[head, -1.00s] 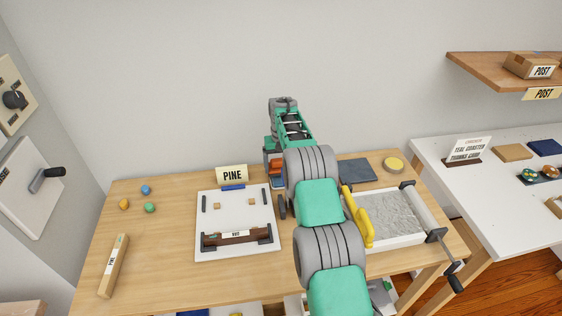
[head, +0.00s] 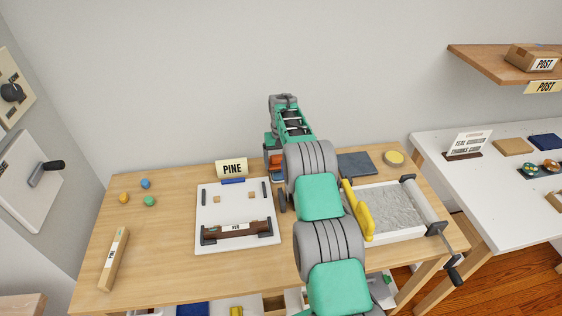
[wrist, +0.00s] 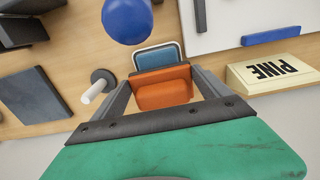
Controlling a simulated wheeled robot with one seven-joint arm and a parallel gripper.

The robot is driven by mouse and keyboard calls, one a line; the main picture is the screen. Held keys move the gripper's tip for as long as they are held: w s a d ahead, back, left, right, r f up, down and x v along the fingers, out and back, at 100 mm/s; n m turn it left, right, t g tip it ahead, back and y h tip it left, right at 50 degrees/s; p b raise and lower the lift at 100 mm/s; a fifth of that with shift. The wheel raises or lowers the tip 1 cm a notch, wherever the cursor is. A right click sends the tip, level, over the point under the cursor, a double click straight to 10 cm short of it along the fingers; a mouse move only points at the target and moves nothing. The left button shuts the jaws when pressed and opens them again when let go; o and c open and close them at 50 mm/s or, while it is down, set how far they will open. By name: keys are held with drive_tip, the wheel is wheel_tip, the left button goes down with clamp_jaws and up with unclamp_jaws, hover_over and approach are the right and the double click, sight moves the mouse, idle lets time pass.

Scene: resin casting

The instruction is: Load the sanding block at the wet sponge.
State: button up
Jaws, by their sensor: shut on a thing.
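My gripper (wrist: 164,92) is shut on the orange sanding block (wrist: 163,86), with one finger on each side of it. In the head view the block (head: 277,160) shows just left of my arm. The wet sponge appears to be the blue pad (wrist: 158,55) in a small pale-rimmed dish, right beside the block in the wrist view. The block hides part of this pad, and I cannot tell whether the two touch. In the head view the blue pad (head: 276,180) shows below the block, partly hidden by my arm.
A PINE sign (head: 231,168) and a white board (head: 239,207) with a brown bar stand to the left. A dark slab (head: 356,164), a yellow disc (head: 394,157) and a grey-filled tray (head: 391,211) are to the right. A blue ball (wrist: 128,19) shows near the dish.

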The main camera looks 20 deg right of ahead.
drive_tip(key=shift+f+b, duration=0.55)
idle(1.6)
drive_tip(key=shift+r+p, duration=1.55)
drive_tip(key=shift+r, duration=2)
drive_tip(key=shift+r, duration=0.1)
